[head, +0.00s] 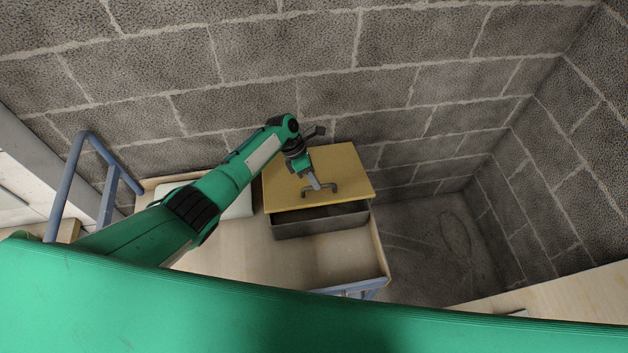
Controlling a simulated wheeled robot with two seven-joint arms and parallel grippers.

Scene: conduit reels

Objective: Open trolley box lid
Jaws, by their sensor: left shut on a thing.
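The trolley box (322,229) is a grey box standing on the pale wooden trolley deck (225,249). Its yellow lid (348,164) has a dark handle (334,188) near the front edge. A dark strip shows between the lid's front edge and the box's front wall, so the lid looks raised at the front, hinged side toward the wall. My left gripper (316,185) reaches over the lid from the left and is shut on the handle. The fingertips are small and partly hidden. My right gripper is not in view.
The trolley has a blue tubular rail (75,172) at left and another blue bar (352,287) at front right. A pale flat item (240,206) lies left of the box. A grey block wall (400,85) stands close behind. Bare floor (440,235) lies to the right.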

